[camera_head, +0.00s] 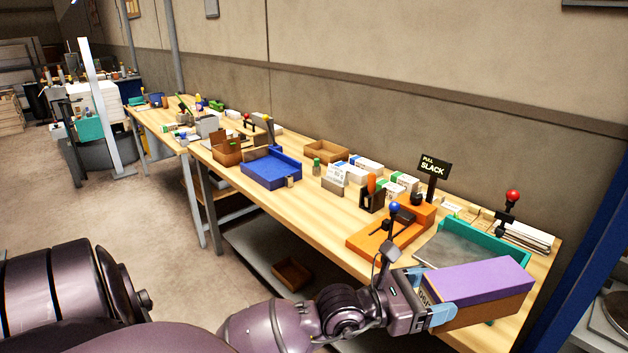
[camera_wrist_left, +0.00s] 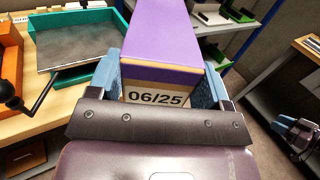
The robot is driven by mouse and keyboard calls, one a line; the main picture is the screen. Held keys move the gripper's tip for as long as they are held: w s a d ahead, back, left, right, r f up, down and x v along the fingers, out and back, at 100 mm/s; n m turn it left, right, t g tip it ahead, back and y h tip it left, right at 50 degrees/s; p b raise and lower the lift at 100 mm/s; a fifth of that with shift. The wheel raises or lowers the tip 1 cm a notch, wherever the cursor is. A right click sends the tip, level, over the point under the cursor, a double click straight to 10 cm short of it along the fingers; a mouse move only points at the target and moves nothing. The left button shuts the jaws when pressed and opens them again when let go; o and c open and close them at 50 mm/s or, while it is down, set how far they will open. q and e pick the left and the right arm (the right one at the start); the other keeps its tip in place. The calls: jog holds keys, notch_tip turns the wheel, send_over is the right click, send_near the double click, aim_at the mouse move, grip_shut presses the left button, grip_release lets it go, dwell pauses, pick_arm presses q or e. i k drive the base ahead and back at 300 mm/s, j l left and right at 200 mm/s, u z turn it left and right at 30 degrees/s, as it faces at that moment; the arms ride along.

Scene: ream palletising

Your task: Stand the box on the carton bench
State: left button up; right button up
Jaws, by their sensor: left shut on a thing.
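The box (camera_head: 478,281) has a purple lid over a brown cardboard body. Its end face in the left wrist view (camera_wrist_left: 157,95) reads "06/25". My left gripper (camera_head: 428,297) is shut on the end of the box, with a blue finger on each side. It holds the box lid up, over or just off the front edge at the right end of a long wooden bench (camera_head: 318,219). I cannot tell whether the box touches the bench. No sign names this the carton bench. What looks like my right gripper (camera_wrist_left: 300,133) shows small at the right of the wrist view; its jaws are unclear.
A teal-rimmed tray (camera_head: 496,243) lies right behind the box. An orange fixture (camera_head: 372,240) with a blue-knobbed lever stands to its left. A "PULL SLACK" sign (camera_head: 434,167), a red-knobbed lever (camera_head: 512,197), small cartons and a blue tray (camera_head: 268,172) crowd the bench top.

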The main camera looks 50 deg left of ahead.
aim_at(321, 208)
jog(key=i+j, duration=0.1)
jog(key=j, duration=0.35)
jog(key=i+j+u, duration=0.1)
jog(key=j, duration=0.35)
jog(key=i+j, duration=0.1)
jog(key=j, duration=0.35)
jog(key=i+j+u, duration=0.1)
jog(key=j, duration=0.3)
